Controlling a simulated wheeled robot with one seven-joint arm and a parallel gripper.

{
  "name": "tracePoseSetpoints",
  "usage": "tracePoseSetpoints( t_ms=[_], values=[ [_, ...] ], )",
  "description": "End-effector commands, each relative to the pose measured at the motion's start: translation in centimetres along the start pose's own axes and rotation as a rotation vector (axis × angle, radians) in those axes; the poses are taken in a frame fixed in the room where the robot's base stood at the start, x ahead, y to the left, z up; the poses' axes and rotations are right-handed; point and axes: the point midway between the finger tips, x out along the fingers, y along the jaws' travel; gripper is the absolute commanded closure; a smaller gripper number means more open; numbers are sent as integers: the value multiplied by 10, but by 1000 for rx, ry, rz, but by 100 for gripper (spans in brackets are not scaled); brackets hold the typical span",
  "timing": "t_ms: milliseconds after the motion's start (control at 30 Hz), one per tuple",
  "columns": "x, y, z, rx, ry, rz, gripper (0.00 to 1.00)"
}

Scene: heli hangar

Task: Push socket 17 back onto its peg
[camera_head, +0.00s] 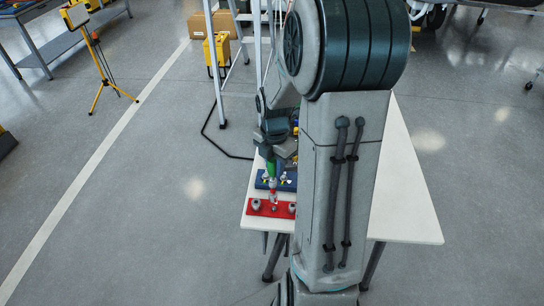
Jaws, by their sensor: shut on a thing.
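A red rail (267,209) lies near the front left corner of a white table. Grey metal sockets stand on it, one at the left (256,205) and one at the right (291,208). My gripper (272,179) points down over the middle of the rail, between these two sockets. It is shut on a small piece that looks like a socket (274,196). The numbers are too small to read, so I cannot tell which is socket 17. Whether the held piece touches its peg cannot be told.
A blue rail (265,181) with small pale parts lies just behind the red rail. My own arm hides the middle of the white table (405,205); its right part is bare. A stepladder (222,90) and a yellow case (217,50) stand behind.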

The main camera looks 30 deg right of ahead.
Motion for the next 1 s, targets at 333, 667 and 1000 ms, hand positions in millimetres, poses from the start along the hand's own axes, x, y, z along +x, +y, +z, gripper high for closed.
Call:
tracePoseSetpoints(
  t_ms=[333,667,1000],
  values=[
    [0,-8,2,-105,0,7,98],
    [25,-7,2,-104,1,6,98],
    [43,-7,2,-103,1,6,98]
  ],
)
